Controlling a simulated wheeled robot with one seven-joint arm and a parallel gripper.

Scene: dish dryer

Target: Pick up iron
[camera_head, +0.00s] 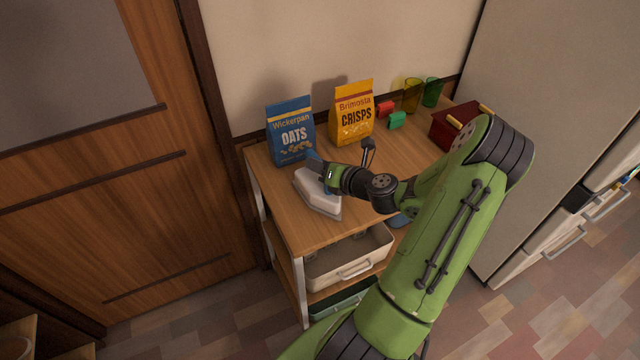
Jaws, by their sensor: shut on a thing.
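The iron (318,196) is a white and grey shape near the left front of the wooden shelf top. My gripper (314,168) is over it, its jaws at the iron's upper part, shut on it. The fingertips and the iron's handle are partly hidden by my wrist. I cannot tell whether the iron rests on the surface or is slightly raised.
On the shelf top (272,197), a blue oats bag (290,132) stands close behind the iron. A yellow crisps bag (352,113), red and green blocks, two cups and a red box (452,124) stand further right. A white bin (350,262) sits below. A fridge stands at right.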

